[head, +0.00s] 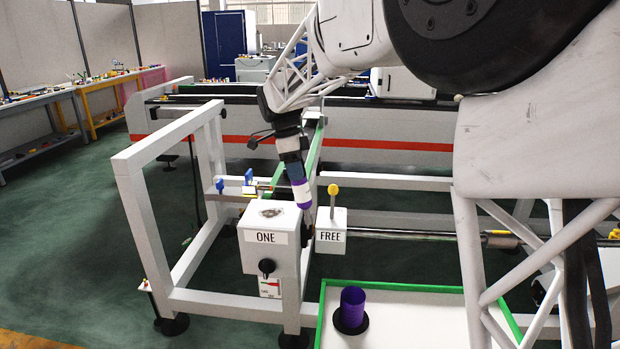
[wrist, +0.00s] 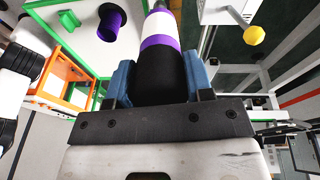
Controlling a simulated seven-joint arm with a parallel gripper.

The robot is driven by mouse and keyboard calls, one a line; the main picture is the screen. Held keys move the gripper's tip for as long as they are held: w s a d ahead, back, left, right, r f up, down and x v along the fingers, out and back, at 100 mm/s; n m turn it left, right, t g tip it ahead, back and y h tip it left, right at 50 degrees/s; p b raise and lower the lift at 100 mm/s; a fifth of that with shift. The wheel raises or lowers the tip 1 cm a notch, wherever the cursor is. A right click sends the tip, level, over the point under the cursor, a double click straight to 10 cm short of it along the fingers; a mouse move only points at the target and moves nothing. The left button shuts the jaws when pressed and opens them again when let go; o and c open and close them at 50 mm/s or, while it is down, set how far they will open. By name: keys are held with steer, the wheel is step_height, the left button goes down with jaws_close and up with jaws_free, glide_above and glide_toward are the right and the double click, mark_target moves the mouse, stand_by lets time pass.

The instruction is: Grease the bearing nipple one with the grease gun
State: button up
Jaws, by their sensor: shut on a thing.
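My gripper (head: 292,158) is shut on the grease gun (head: 300,190), a black cylinder with white and purple bands. The gun slants nozzle-end down, over the right edge of the white box labelled ONE (head: 255,262). I cannot tell whether it touches the box. A brownish smear (head: 271,212) lies on the box top; no nipple can be made out clearly. In the wrist view, the blue fingers of my gripper (wrist: 160,78) clamp the black body of the grease gun (wrist: 158,45); its tip meets the picture's upper edge.
A FREE box (head: 331,247) with a yellow-knobbed lever (head: 333,190) stands just right of ONE. An empty purple holder (head: 352,305) stands on a white, green-rimmed tray (head: 415,322) in front. A white frame (head: 140,215) rises at the left.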

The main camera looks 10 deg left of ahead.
steer(key=w+a+f+n+h, duration=0.1)
steer(key=w+a, duration=0.3)
steer(key=a, duration=0.7)
steer(key=w+a+f+n+h, duration=0.1)
steer(key=w+a, duration=0.4)
steer(key=a, duration=0.7)
steer(key=w+a+f+n+h, duration=0.1)
steer(key=w+a, duration=0.3)
steer(key=a, duration=0.8)
steer(key=shift+w+f+n+t+h, duration=0.3)
steer(key=shift+f+n+t+h, duration=0.1)
steer(key=shift+n+h, duration=0.45)
steer(key=shift+x, duration=2.8)
steer(key=shift+f, duration=0.1)
